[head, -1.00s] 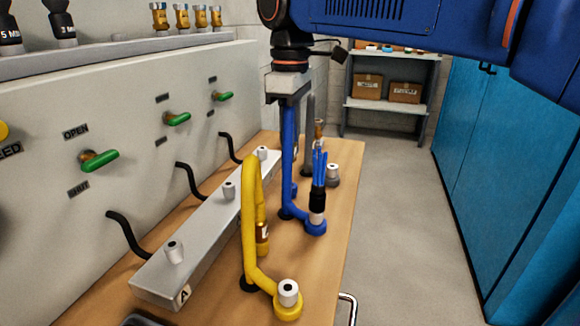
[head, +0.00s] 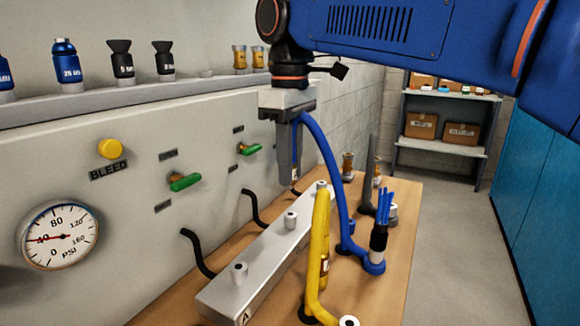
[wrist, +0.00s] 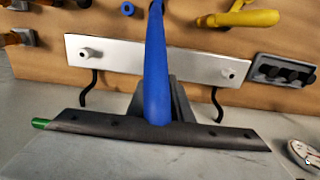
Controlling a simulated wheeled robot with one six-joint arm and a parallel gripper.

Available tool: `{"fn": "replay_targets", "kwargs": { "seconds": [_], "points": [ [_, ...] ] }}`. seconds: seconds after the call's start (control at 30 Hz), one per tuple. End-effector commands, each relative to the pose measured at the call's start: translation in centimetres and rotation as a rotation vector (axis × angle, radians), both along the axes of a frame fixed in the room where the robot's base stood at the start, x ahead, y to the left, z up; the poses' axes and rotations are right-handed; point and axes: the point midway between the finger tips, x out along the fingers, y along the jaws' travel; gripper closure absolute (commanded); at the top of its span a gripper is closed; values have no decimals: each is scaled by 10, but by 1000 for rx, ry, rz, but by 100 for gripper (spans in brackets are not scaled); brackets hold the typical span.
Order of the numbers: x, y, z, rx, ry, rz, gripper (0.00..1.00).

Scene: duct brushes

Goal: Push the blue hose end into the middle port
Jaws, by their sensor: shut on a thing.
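The blue hose (head: 330,160) arcs from my gripper (head: 290,172) down to its blue base on the bench. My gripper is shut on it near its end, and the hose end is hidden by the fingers. In the wrist view the hose (wrist: 156,70) runs down into my gripper (wrist: 165,112). A grey manifold (head: 262,262) carries three pale ports. The middle port (head: 291,219) shows just below my gripper in the head view, apart from it; how far apart in depth I cannot tell. In the wrist view the hose covers the manifold's (wrist: 190,62) middle.
A yellow hose (head: 321,240) stands in front of the manifold, right of the middle port. A black brush holder (head: 378,238) with blue bristles stands farther right. The wall panel behind has green valve handles (head: 185,182), a gauge (head: 60,236) and black bent pipes (head: 254,208).

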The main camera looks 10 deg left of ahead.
Motion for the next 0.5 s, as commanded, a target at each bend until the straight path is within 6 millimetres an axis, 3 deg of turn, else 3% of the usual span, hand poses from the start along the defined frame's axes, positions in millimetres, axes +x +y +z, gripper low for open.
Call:
{"fn": "replay_targets", "kwargs": {
  "seconds": [0.5],
  "points": [
    [0,0,-29,0,0,1,100]
  ]
}}
